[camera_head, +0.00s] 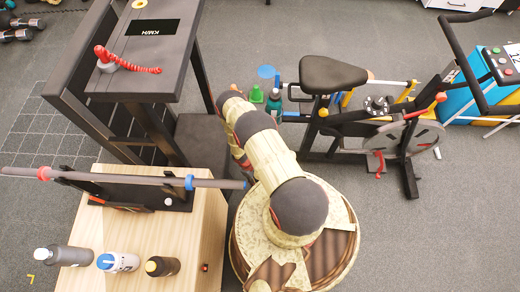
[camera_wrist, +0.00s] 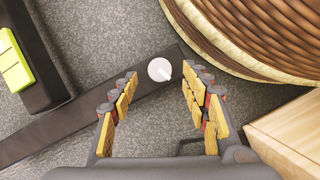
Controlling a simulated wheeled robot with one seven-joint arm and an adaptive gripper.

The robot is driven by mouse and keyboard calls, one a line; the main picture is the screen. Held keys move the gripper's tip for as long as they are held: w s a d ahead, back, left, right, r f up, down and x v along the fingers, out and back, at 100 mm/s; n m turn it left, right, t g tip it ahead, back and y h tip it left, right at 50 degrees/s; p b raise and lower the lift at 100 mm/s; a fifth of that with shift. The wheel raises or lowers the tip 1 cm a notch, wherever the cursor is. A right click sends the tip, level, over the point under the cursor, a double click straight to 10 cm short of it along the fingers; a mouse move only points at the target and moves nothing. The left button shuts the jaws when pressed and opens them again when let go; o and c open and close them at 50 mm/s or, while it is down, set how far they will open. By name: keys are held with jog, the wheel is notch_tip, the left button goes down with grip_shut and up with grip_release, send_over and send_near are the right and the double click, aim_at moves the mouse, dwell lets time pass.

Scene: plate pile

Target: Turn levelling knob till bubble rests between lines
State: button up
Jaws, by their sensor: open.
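A white round knob (camera_wrist: 160,69) with a small pale pointer sits on a dark bar (camera_wrist: 95,107) in the wrist view. My gripper (camera_wrist: 163,84) is open, with its yellow-padded fingers spread to either side and below the knob. The knob lies just beyond the fingertips in the picture, close to the right finger; I cannot tell whether they touch. A yellow-green block with thin dark lines (camera_wrist: 16,67) sits on a dark housing at the left edge; no bubble can be made out on it. In the head view my arm hides the gripper and the knob.
A wooden table (camera_head: 205,225) carries a rod (camera_head: 120,178) and several bottles. A dark bench with a KMH display (camera_head: 152,27) stands beyond it. An exercise bike (camera_head: 333,73) stands to the right. Open grey floor (camera_head: 430,240) lies at the lower right.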

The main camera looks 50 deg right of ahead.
jog(key=shift+b+x, duration=0.55)
jog(key=shift+x, duration=1.45)
jog(key=shift+c, duration=0.3)
jog(key=c, duration=1.1)
jog(key=shift+r, duration=0.1)
jog(key=n+h+p, duration=0.1)
jog(key=n+p, duration=0.3)
jog(key=shift+s+a+r+t, duration=0.1)
jog(key=shift+t, duration=0.3)
jog(key=shift+n+t+h+p, duration=0.4)
jog(key=shift+n+p, duration=0.55)
jog(key=shift+n, duration=0.35)
jog(key=shift+n+t+h+p, duration=0.3)
jog(key=shift+n+h+p, duration=0.2)
jog(key=shift+n+p, duration=0.65)
jog(key=shift+n, duration=0.35)
